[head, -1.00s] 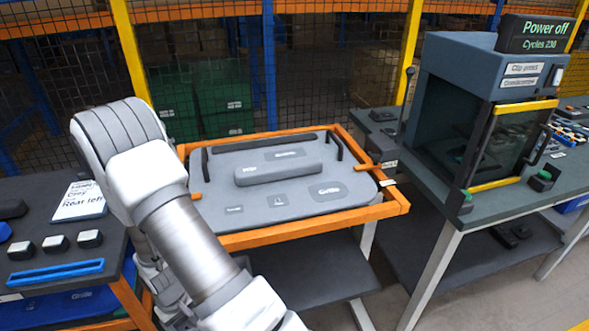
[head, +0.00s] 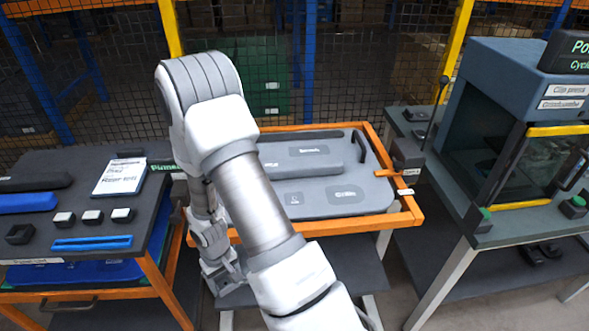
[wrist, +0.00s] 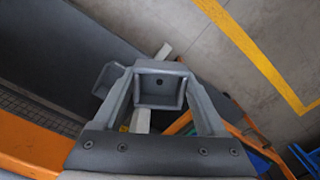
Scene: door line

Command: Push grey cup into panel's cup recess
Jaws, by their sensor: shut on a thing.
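The grey cup (wrist: 160,90) is a square, open box with a small dark hole in its floor. It sits between the two fingers of my gripper (wrist: 160,100), which is shut on it. In the head view my gripper (head: 222,275) hangs low in front of the orange frame, beside the panel and not over it; the cup is hard to make out there. The grey panel (head: 375,190) lies flat in the orange frame, with labelled areas and a raised long bar. My arm hides its left part. I cannot tell which recess is the cup recess.
The left table (head: 60,215) holds a dark square box (head: 20,234), blue bars, small white-topped blocks and a sign (head: 120,177). A press (head: 520,110) stands on the right bench. A mesh fence closes the back. The wrist view shows bare floor (wrist: 215,60).

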